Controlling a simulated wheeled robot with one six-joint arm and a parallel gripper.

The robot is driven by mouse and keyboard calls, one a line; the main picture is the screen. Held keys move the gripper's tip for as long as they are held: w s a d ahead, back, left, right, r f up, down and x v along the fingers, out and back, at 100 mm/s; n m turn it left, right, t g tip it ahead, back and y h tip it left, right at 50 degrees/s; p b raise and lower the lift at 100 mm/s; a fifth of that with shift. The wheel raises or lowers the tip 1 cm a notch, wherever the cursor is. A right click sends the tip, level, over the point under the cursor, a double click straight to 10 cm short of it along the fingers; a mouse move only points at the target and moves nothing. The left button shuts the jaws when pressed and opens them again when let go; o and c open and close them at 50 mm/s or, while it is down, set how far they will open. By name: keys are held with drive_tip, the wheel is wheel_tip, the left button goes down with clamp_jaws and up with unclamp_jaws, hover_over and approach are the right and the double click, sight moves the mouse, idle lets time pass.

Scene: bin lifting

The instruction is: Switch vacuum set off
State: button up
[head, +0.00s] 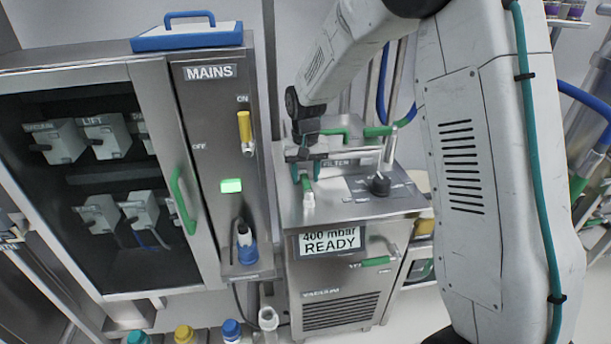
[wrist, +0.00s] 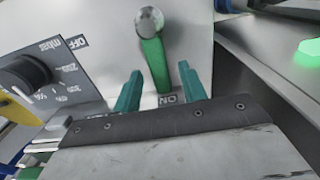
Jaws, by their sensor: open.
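The vacuum set (head: 345,285) is a grey metal cabinet with a display (head: 330,240) reading "400 mbar READY". On its top is a green lever (wrist: 153,62) with a round silver end; it also shows in the head view (head: 307,188). The lever's green end points towards the ON mark (wrist: 167,100); an OFF mark (wrist: 80,43) is printed to the left. My gripper (wrist: 161,70) is open, its teal fingers on either side of the lever's green part, with gaps visible. In the head view, my gripper (head: 305,175) is over the lever.
A black dial (head: 379,184) with an mbar scale sits right of the lever. Pipes rise behind.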

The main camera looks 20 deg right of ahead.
drive_tip(key=shift+f, duration=0.25)
drive_tip(key=shift+c, duration=0.3)
clamp_jaws()
